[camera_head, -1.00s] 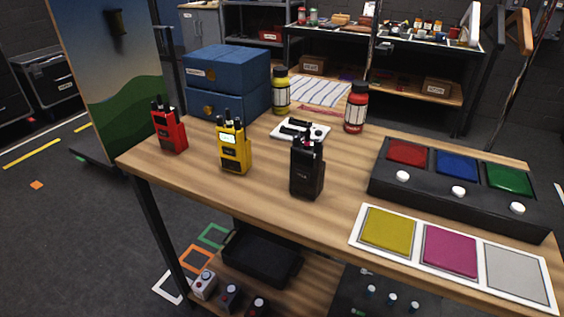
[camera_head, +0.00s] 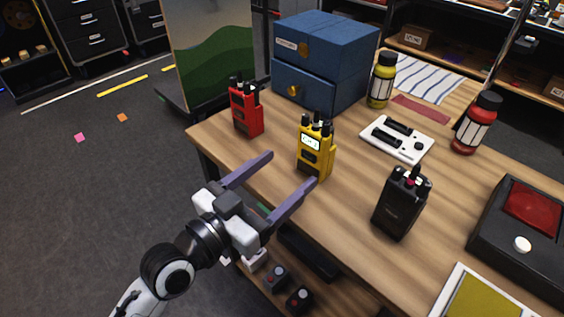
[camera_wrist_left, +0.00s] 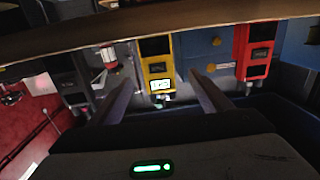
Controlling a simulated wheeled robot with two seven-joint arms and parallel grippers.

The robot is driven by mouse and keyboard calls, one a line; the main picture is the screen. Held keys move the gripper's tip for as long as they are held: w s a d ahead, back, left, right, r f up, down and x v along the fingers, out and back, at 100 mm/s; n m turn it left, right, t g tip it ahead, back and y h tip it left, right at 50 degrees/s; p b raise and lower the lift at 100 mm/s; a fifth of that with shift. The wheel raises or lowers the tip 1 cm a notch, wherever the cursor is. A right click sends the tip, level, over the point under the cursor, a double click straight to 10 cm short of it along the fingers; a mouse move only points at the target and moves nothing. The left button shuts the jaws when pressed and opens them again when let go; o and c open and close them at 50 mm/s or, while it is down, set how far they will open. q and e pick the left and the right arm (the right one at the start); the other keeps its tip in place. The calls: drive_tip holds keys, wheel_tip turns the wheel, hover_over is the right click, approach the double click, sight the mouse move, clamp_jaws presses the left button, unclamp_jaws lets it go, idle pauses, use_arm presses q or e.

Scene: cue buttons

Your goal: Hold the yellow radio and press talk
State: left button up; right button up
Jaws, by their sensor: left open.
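The yellow radio (camera_head: 315,150) stands upright on the wooden table, with a lit screen on its front and black knobs on top. A red radio (camera_head: 245,108) stands to its left and a black radio (camera_head: 402,203) to its right. My left gripper (camera_head: 292,170) is open and empty, its two purple-grey fingers pointing at the yellow radio from the table's front edge, apart from it. In the left wrist view the yellow radio (camera_wrist_left: 157,62) appears upside down, ahead of and between the fingertips (camera_wrist_left: 160,80). My right gripper is not in view.
A blue drawer box (camera_head: 322,62) stands behind the radios. A white panel (camera_head: 397,139), a yellow bottle (camera_head: 382,82) and a red bottle (camera_head: 474,125) are further back. A black button box (camera_head: 520,240) and a yellow pad (camera_head: 485,298) lie at the right.

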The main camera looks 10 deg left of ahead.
sight(308, 154)
use_arm(q)
drive_tip(key=shift+w+d+r, duration=0.2)
drive_tip(key=shift+w+d, duration=0.05)
drive_tip(key=shift+d, duration=0.05)
drive_tip(key=x, duration=0.7)
drive_tip(key=shift+w+d+p, duration=0.2)
drive_tip(key=shift+p, duration=0.1)
drive_tip(key=shift+w+d, duration=0.25)
drive_tip(key=shift+w, duration=0.15)
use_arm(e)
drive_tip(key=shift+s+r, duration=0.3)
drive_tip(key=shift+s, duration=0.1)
use_arm(q)
drive_tip(key=c, duration=1.3)
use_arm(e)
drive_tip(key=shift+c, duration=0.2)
use_arm(q)
drive_tip(key=shift+o, duration=0.2)
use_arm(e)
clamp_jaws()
use_arm(q)
drive_tip(key=shift+f, duration=0.1)
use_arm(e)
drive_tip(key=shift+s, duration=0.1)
